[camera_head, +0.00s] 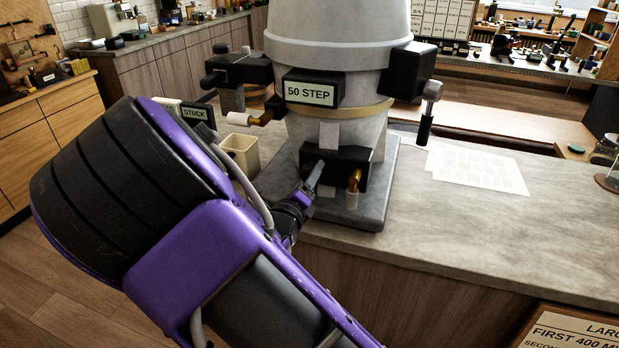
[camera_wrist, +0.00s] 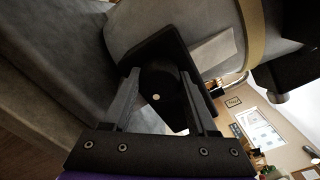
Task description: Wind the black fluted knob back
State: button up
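The black fluted knob (camera_wrist: 160,84) shows dark and round in the wrist view, with a pale dot on its face. It sits on the dark block (camera_head: 352,160) low on the front of the grey machine. My gripper (camera_wrist: 160,78) has one finger on each side of the knob. The fingers stand apart, and the knob about fills the space between the tips. Whether they press on it is too dark to tell. In the head view my gripper (camera_head: 314,178) reaches the left part of that block, and my wrist and fingers hide the knob.
A brass fitting with a white tip (camera_head: 353,190) hangs just right of my gripper. Above are the "50 STEP" sign (camera_head: 311,93) and a lever with a black handle (camera_head: 427,115). A beige cup (camera_head: 240,155) stands left. The counter (camera_head: 480,225) at right is mostly clear, with papers.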

grip_shut()
jog(key=shift+r+n+p, duration=0.15)
jog(key=shift+n+p, duration=0.15)
jog(key=shift+p, duration=0.1)
jog(key=shift+n, duration=1.1)
jog(key=n, duration=0.2)
jog(key=shift+n, duration=0.4)
jog(key=n, duration=0.3)
jog(key=n, duration=0.8)
jog(key=shift+n, duration=0.3)
